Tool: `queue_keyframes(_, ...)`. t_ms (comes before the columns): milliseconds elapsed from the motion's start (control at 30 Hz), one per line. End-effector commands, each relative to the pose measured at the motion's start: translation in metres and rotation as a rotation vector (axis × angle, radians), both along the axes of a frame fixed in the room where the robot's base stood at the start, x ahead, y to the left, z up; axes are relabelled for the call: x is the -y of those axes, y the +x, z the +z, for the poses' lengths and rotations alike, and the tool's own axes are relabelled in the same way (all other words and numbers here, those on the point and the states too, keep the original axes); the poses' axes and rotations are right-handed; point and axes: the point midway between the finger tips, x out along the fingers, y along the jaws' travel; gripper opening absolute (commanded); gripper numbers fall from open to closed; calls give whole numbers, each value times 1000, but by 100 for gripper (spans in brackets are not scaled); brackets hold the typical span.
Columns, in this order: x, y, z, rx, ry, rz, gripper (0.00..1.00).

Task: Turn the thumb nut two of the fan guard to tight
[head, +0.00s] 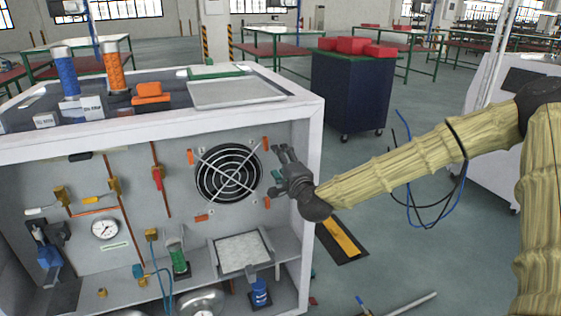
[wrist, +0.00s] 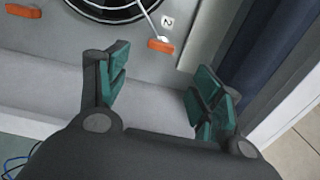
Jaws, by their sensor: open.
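Thumb nut two is a small orange tab (wrist: 160,45) next to a "2" label in the wrist view, beyond my fingertips and between their lines. It lies crosswise there. In the head view it appears to be the upright orange tab (head: 266,143) at the upper right of the round fan guard (head: 229,173). My gripper (head: 279,166) is just right of the guard, close to the panel. In the wrist view my gripper (wrist: 156,88) is open, with green pads apart and nothing between them. No contact with the nut is visible.
Other orange nuts sit at the guard's upper left (head: 190,157), lower left (head: 202,217) and lower right (head: 266,202). The cabinet's white right frame (head: 306,220) stands close beside my gripper. A tilted tray-like box (head: 240,251) is below the guard.

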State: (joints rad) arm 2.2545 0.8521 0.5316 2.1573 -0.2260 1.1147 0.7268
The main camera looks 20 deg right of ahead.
Motion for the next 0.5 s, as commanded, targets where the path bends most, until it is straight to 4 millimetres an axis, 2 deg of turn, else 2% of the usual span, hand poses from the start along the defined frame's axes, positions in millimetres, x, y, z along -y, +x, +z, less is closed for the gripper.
queue_keyframes(233, -1, 0, 0, -1, -1, 1, 66)
queue_keyframes(333, -6, -2, -9, -20, -19, 12, 66)
queue_keyframes(433, -21, -10, -34, -76, -70, 45, 66)
queue_keyframes(500, -36, -21, -63, -137, -126, 81, 66)
